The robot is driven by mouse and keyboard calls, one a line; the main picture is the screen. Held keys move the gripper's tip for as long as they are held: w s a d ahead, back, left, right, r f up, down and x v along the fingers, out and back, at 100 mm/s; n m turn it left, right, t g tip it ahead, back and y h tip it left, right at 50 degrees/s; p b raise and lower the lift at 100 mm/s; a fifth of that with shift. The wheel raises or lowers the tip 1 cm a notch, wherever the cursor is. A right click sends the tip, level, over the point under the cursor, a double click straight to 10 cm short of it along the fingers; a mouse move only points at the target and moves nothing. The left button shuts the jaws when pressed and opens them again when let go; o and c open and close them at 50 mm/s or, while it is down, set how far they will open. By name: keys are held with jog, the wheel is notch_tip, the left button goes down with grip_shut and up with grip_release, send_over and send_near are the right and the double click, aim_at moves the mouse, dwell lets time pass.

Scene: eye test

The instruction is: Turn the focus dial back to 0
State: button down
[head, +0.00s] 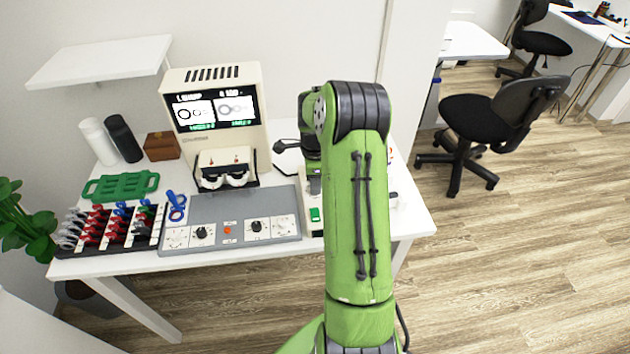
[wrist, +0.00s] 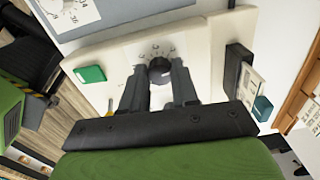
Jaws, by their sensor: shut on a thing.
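The focus dial, a dark round knob (wrist: 160,72), sits on a cream device (wrist: 205,48) in the wrist view. Small printed marks curve around its far side; they are too small to read, so I cannot tell its setting. My gripper (wrist: 159,67) has one finger on each side of the knob and is shut on it. In the head view the cream device (head: 313,229) stands at the right part of the white table, and my green arm hides the knob and most of my gripper.
A green button (wrist: 90,74) is left of the knob, a dark block (wrist: 237,62) right of it. A grey panel (head: 225,208) with other dials lies left of the device. Behind stands a cream machine with screens (head: 222,140). A lens rack (head: 108,228) fills the table's left.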

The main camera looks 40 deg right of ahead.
jog(key=shift+m, duration=0.6)
jog(key=c, duration=0.8)
grip_release()
jog(key=shift+c, duration=0.2)
notch_tip(320, 180, up, 16)
jog(key=p, duration=0.3)
jog(key=shift+f, duration=0.1)
